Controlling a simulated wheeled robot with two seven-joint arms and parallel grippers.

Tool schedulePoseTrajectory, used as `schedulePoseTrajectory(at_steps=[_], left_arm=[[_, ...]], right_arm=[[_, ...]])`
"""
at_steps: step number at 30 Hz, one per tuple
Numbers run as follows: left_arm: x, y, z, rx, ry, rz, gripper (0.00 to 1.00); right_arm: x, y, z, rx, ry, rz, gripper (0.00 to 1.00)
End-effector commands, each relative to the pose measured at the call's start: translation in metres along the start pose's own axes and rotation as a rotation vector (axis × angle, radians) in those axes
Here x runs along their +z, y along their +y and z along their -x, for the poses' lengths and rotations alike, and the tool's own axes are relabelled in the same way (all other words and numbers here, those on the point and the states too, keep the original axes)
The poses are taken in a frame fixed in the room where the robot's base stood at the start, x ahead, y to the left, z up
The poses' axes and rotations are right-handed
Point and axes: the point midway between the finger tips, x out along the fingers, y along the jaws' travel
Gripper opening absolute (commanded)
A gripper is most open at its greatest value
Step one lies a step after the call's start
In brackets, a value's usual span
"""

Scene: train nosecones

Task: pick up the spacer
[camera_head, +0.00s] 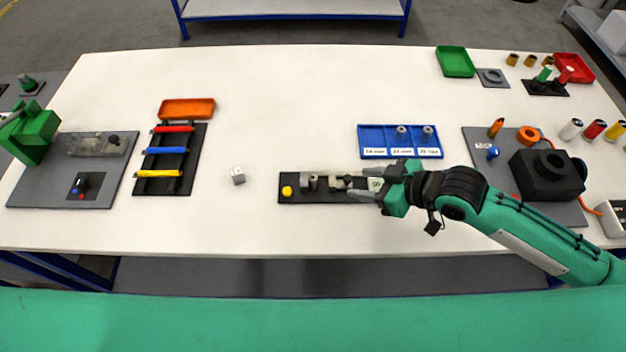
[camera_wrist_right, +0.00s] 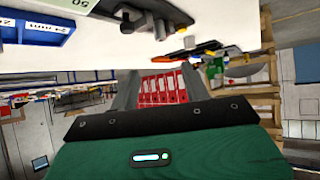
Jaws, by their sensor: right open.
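Two small grey cylinders that look like spacers stand in the labelled blue tray (camera_head: 375,153): one (camera_head: 401,131) in the middle compartment, one (camera_head: 427,132) in the right. The left compartment looks empty. A black fixture plate (camera_head: 318,199) in front holds a yellow knob (camera_head: 287,191) and grey metal blocks (camera_head: 308,183). My right gripper (camera_head: 350,188) reaches in from the right, low over the fixture's right end, its fingers pointing left and partly hiding it. In the wrist view the right gripper (camera_wrist_right: 162,86) is open, with only background between its fingers. My left gripper is out of view.
A small light cube (camera_head: 238,175) lies left of the fixture. A black rack (camera_head: 171,160) with coloured bars and an orange tray (camera_head: 187,108) stand further left. A black block (camera_head: 547,176) stands on a grey mat at right. The table's back middle is clear.

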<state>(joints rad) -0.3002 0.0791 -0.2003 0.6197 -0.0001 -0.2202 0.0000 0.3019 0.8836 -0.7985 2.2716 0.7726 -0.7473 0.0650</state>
Motion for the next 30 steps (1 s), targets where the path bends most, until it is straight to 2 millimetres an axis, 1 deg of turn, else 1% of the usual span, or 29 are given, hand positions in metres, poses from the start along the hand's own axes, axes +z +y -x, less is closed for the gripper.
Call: schedulePoseTrajectory(at_steps=[2, 5, 15, 18, 24, 30], left_arm=[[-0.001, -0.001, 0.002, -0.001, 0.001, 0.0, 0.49], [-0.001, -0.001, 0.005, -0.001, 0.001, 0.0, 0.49], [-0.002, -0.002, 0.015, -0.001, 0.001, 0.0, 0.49], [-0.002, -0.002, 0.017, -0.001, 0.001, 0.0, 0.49], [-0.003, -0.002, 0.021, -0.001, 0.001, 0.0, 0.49], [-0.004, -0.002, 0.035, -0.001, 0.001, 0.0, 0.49]], right_arm=[[-0.001, 0.0, -0.004, -0.003, 0.002, -0.001, 0.47], [-0.002, 0.0, -0.017, -0.002, 0.003, -0.002, 0.47], [-0.002, 0.0, -0.07, -0.002, 0.001, -0.002, 0.47], [-0.001, 0.0, -0.08, -0.001, 0.001, -0.001, 0.47], [-0.002, -0.001, -0.09, -0.002, 0.001, 0.0, 0.47], [-0.004, -0.002, -0.115, -0.001, 0.001, -0.001, 0.47]])
